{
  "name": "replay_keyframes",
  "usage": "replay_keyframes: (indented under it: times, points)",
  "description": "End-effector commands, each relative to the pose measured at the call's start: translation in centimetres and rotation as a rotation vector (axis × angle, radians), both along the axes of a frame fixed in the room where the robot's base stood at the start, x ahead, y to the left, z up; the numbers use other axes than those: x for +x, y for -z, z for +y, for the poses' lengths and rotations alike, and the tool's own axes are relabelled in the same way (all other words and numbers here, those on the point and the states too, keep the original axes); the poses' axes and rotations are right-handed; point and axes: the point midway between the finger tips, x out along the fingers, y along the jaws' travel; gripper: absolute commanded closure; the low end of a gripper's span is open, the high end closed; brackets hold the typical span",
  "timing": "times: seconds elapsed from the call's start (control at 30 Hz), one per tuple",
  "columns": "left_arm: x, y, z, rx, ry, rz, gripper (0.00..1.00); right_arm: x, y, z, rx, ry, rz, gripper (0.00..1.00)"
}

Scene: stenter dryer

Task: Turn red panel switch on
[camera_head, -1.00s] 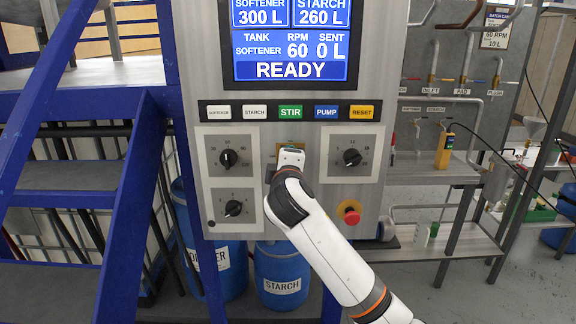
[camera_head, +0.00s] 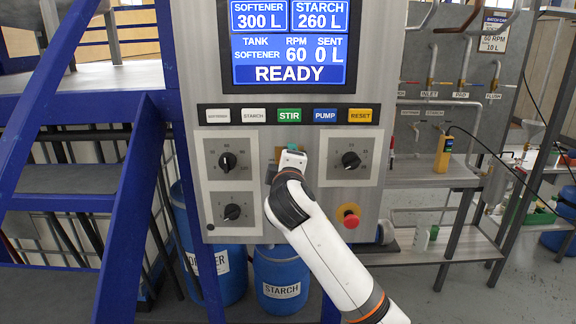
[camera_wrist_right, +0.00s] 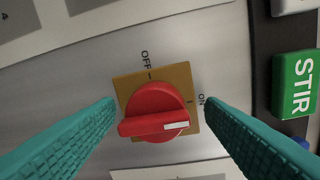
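The red panel switch (camera_wrist_right: 155,110) is a round knob with a raised bar, on a yellow plate (camera_wrist_right: 126,88). The bar's white mark points right, to the ON label's side; OFF is printed above. My right gripper (camera_wrist_right: 158,102) is open, its teal fingers on either side of the knob with visible gaps. In the head view, my right wrist hides the switch; only a bit of its yellow plate (camera_head: 278,153) shows on the control panel (camera_head: 385,60). My left gripper is not in view.
Button labels including STIR (camera_head: 289,116) sit above the switch. Black dials (camera_head: 228,161) (camera_head: 350,160) flank it, and a red stop button (camera_head: 348,217) is at lower right. Blue drums (camera_head: 281,272) stand below. Blue stairs (camera_head: 130,180) are at left.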

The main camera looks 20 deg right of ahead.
Motion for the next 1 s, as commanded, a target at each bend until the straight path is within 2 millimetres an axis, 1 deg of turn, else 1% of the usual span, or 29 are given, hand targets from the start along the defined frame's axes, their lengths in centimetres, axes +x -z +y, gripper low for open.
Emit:
replay_keyframes:
  times: [0.17,0.27,0.37,0.6,0.7,0.83,1.0]
  points:
    - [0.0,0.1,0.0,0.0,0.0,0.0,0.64,-0.2,0.2,0.1,0.0,-0.001,0.003,0.36]
    - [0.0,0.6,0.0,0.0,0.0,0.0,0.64,-1.0,0.3,0.4,0.001,-0.001,0.002,0.36]
    - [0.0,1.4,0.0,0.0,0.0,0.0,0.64,-2.6,0.3,0.8,0.0,-0.003,0.0,0.36]
    - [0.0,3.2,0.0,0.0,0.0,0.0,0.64,-7.6,-0.1,2.2,0.002,-0.004,-0.001,0.36]
    - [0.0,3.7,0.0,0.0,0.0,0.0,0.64,-9.3,-0.4,2.7,0.001,-0.003,-0.002,0.36]
    - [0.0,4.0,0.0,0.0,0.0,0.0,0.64,-10.8,-0.7,3.1,0.001,-0.003,-0.002,0.36]
    - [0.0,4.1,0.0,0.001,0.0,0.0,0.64,-11.6,-0.8,3.3,0.0,-0.001,0.0,0.36]
